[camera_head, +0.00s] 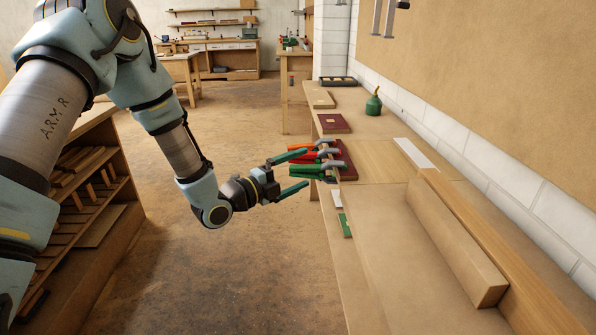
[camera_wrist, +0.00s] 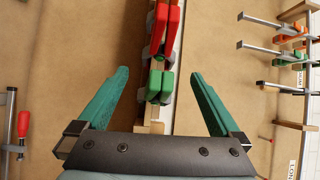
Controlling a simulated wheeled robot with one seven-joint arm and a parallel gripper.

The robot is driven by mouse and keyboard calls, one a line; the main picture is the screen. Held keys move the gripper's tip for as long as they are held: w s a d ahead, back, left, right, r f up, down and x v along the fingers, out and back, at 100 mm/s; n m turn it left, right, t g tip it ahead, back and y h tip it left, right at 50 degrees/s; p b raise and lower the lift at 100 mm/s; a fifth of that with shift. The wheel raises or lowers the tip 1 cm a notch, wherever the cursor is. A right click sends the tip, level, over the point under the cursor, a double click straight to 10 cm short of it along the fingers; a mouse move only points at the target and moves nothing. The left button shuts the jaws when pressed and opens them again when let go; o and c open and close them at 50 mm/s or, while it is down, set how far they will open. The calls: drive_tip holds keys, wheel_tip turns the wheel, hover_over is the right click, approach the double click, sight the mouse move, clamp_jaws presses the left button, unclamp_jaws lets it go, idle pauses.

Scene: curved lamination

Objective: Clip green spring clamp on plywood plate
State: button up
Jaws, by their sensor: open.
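A green spring clamp (camera_head: 303,172) sits at the left edge of the workbench, at a dark red plate (camera_head: 348,162). Its two green handles (camera_wrist: 160,86) stick out toward my gripper. My gripper (camera_head: 308,167) is open, with its teal fingers spread on either side of the clamp. In the wrist view the gripper (camera_wrist: 159,74) has a clear gap between each finger and the green handles; nothing is held. Red spring clamps (camera_wrist: 165,25) sit just beyond the green one. I cannot tell which piece is the plywood plate.
The workbench (camera_head: 385,215) holds a long wooden beam (camera_head: 455,235), another dark red plate (camera_head: 333,122) and a green bottle (camera_head: 373,102). White and green pieces (camera_head: 346,225) lie along its left edge. A wooden shelf (camera_head: 95,215) stands at left; the floor between is clear.

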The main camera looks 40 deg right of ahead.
drive_tip(key=s+a+r+m+g+y+p, duration=0.1)
drive_tip(key=s+a+m+g+y, duration=0.15)
drive_tip(key=a+m, duration=0.6)
drive_tip(key=s+a+m+g+y, duration=0.1)
drive_tip(key=a+m+y, duration=0.35)
drive_tip(key=a, duration=0.65)
drive_tip(key=s+a+r+m+g+y+p, duration=0.1)
drive_tip(key=a+m+g+y, duration=0.15)
drive_tip(key=a+m, duration=0.65)
drive_tip(key=w+a+r+m+t+y+p, duration=0.1)
drive_tip(key=w+a+r+m+t+y, duration=0.1)
drive_tip(key=a+m, duration=0.3)
drive_tip(key=w+a+r+m+t+y+p, duration=0.1)
drive_tip(key=w+a+m+t+y, duration=0.2)
drive_tip(key=a, duration=0.8)
drive_tip(key=w+a+r+m+t+y, duration=0.2)
drive_tip(key=w+a+m+t+y, duration=0.1)
drive_tip(key=a+m, duration=0.4)
drive_tip(key=shift+w+a+r+t+y+p, duration=0.35)
drive_tip(key=shift+w+a+t+p, duration=0.05)
drive_tip(key=shift+w, duration=0.25)
